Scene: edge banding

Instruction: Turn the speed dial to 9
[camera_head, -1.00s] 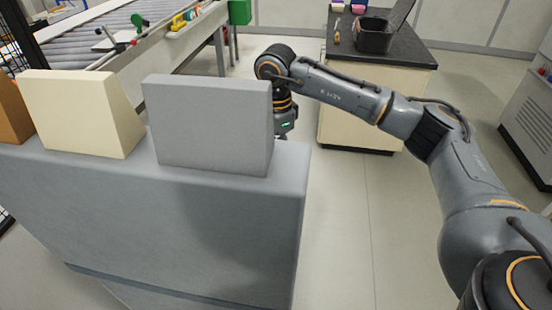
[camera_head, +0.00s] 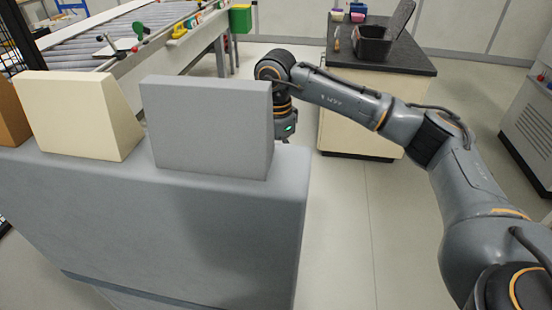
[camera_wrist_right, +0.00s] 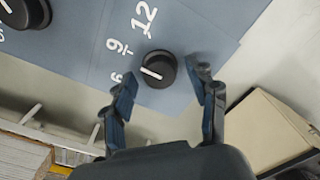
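In the right wrist view a round black dial (camera_wrist_right: 158,69) with a white pointer line sits on a blue-grey panel (camera_wrist_right: 185,35). The white numbers 12 (camera_wrist_right: 145,17), 9 (camera_wrist_right: 118,47) and 6 (camera_wrist_right: 116,78) are printed around its left side. The pointer line lies toward the left, near the 9 and 6; its exact reading is unclear. My right gripper (camera_wrist_right: 160,73) is open, with one finger on each side of the dial and gaps visible. In the head view the grey housing (camera_head: 207,125) hides the gripper; my right wrist shows behind it. My left gripper is not in view.
A second black knob (camera_wrist_right: 25,10) is at the upper left of the right wrist view. A cream block (camera_head: 80,115) stands beside the grey housing on the machine body (camera_head: 180,225). A dark-topped cabinet (camera_head: 375,62) and a roller conveyor (camera_head: 110,40) stand behind.

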